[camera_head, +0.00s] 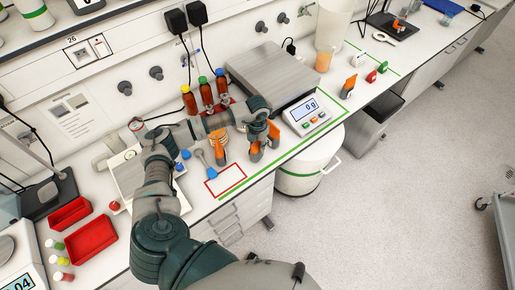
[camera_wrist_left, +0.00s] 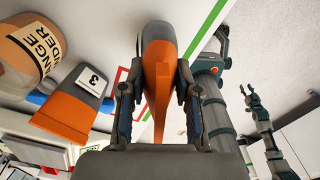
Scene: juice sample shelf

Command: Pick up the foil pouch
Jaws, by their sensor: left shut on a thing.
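The foil pouch (camera_head: 256,153) is grey with orange, near the bench's front edge, left of the scale. My left gripper (camera_head: 265,138) is shut on it from above. In the left wrist view the pouch (camera_wrist_left: 158,62) sits between the two fingers (camera_wrist_left: 158,105), its orange edge facing the camera. I cannot tell whether its bottom touches the bench. A teal and grey arm, seemingly my right, shows at the right of the wrist view, with its small gripper (camera_wrist_left: 249,98) too small to read.
Another orange pouch (camera_head: 219,148) stands close to the left, beside a red outline (camera_head: 225,181) and blue scoops. Brown bottles (camera_head: 206,92) stand behind. A scale (camera_head: 310,113) is close on the right. The floor in front (camera_head: 370,210) is clear.

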